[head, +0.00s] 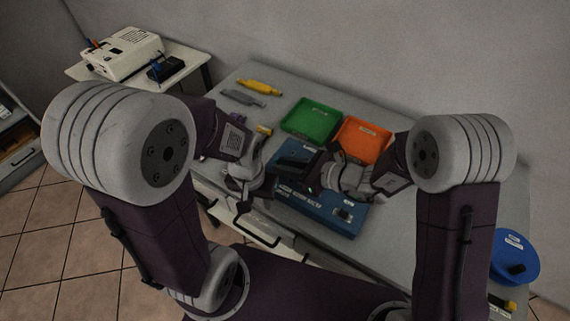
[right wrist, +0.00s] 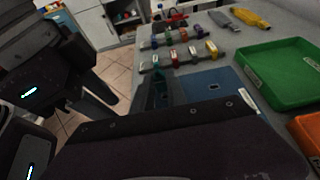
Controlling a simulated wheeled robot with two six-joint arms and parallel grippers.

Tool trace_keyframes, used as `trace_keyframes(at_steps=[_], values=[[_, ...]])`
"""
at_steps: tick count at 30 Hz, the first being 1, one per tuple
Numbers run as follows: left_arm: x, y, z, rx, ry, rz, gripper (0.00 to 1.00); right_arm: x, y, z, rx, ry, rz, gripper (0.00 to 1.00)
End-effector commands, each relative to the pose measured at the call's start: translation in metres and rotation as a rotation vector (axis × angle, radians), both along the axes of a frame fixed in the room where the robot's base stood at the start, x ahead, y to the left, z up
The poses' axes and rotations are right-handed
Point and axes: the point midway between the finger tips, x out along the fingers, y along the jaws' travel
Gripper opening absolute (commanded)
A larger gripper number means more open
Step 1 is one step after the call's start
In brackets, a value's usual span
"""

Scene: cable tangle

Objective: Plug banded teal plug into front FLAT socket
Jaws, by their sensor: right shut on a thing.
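The blue socket panel (head: 345,222) lies on the table, and its far part also shows in the right wrist view (right wrist: 205,82). My right gripper (head: 308,178) is over the panel, shut on a teal piece (right wrist: 158,88), which I take for the teal plug. Its band is not clear, and the dark gripper body hides most of it. I cannot tell which socket it is over, or whether it touches the panel. The front FLAT socket cannot be picked out. My left gripper (head: 243,203) is at the table's front edge, left of the panel; its jaw opening is unclear.
A green tray (head: 311,121) and an orange tray (head: 364,139) stand behind the panel. A yellow tool (head: 260,87) lies at the back. A blue spool (head: 514,257) is at the right.

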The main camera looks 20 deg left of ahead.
Motion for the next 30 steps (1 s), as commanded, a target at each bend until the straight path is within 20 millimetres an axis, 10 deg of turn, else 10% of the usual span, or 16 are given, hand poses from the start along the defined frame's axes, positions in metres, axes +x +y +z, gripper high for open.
trace_keyframes(at_steps=[30], values=[[0.0, 0.0, -0.0075, 0.0, 0.0, 0.0, 0.36, 0.0, -0.0007, -0.0014, 0.0, -0.001, 0.0, 0.0]])
